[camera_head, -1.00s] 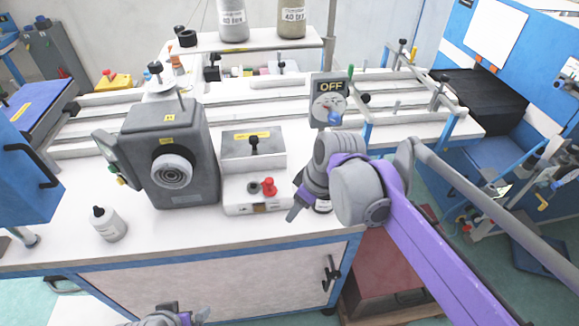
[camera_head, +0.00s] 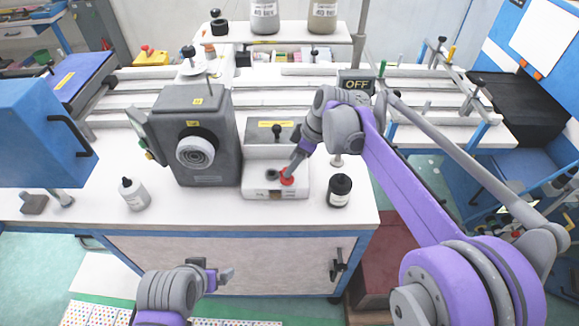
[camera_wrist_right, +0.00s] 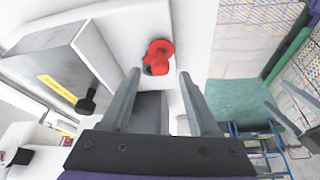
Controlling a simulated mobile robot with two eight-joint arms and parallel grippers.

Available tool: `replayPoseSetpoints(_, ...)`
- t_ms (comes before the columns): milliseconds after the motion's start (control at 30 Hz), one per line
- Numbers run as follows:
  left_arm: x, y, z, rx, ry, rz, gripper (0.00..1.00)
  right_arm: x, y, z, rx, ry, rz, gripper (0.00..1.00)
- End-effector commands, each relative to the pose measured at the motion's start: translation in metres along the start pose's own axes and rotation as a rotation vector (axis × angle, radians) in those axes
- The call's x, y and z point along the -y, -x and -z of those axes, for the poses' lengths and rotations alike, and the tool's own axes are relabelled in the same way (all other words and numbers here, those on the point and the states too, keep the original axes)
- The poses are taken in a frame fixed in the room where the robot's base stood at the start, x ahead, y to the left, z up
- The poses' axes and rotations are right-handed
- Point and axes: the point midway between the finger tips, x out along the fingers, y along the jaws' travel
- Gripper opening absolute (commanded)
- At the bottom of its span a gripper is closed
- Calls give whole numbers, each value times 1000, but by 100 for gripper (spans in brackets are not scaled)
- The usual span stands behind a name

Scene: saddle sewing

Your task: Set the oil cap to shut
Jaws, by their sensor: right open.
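A red cap (camera_head: 287,180) sits on top of a low white box (camera_head: 262,193) at the front of the bench; I take it as the oil cap. A dark round spot (camera_head: 271,174) is just left of it. In the right wrist view the red cap (camera_wrist_right: 160,50) lies beyond the fingertips, roughly between their lines. My right gripper (camera_head: 292,168) is open and empty, its tips close over the cap; contact is not clear. It also shows in the wrist view (camera_wrist_right: 160,84). My left gripper (camera_head: 222,277) is low, in front of the bench, its jaws unclear.
A grey machine (camera_head: 200,140) stands left of the white box. A grey block with a black knob (camera_head: 277,130) rises behind the cap. The front bench edge is clear.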

Motion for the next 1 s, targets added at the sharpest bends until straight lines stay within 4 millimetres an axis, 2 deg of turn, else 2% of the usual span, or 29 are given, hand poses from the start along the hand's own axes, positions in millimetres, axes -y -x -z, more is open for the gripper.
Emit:
replayPoseSetpoints(100,0,-1,-1,1,0,0,100,0,-16,0,0,0,0,61)
replayPoseSetpoints(200,0,-1,-1,1,0,0,100,0,-23,0,0,0,0,61)
replayPoseSetpoints(533,0,-1,-1,1,0,0,100,0,-27,0,0,-1,0,61)
replayPoseSetpoints(567,0,-1,-1,1,0,0,100,0,-27,0,0,-1,0,58)
replayPoseSetpoints(867,0,-1,-1,1,0,0,100,0,-26,0,0,-1,0,4)
replayPoseSetpoints(900,0,-1,-1,1,0,0,100,0,-26,0,0,-1,0,0)
replayPoseSetpoints(1000,0,-1,-1,1,0,0,100,0,-26,0,0,-1,0,0)
